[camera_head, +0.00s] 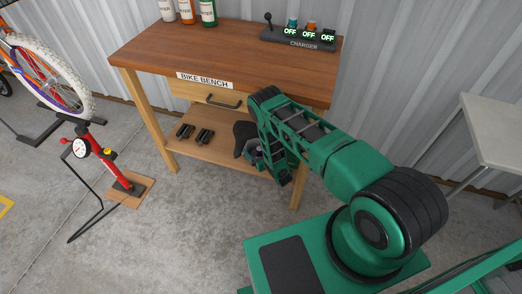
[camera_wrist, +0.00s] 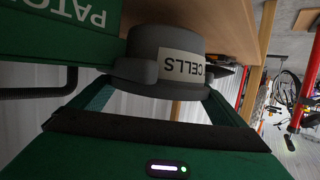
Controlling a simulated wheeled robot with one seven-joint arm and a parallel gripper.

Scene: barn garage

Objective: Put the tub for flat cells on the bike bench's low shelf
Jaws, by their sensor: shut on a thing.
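The tub for flat cells (camera_wrist: 145,55) is dark grey with a wide rim and a pale label reading "CELLS". It fills the middle of the wrist view, which shows it upside down. My gripper (camera_wrist: 160,97) is shut on the tub at its rim. The bike bench (camera_head: 215,48) stands ahead in the head view, and its low shelf (camera_head: 215,148) is bare wood in the middle. My gripper is at the shelf's right end, mostly hidden by my arm. A wooden surface (camera_wrist: 230,25) lies close to the tub's base; I cannot tell whether they touch.
A green box lettered "PATCH" (camera_wrist: 45,20) is close beside the tub. Black grips (camera_head: 195,133) lie on the shelf's left, and a black saddle (camera_head: 244,138) is near its right. A red pump (camera_head: 95,160) stands left of the bench. A charger (camera_head: 300,38) is on top.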

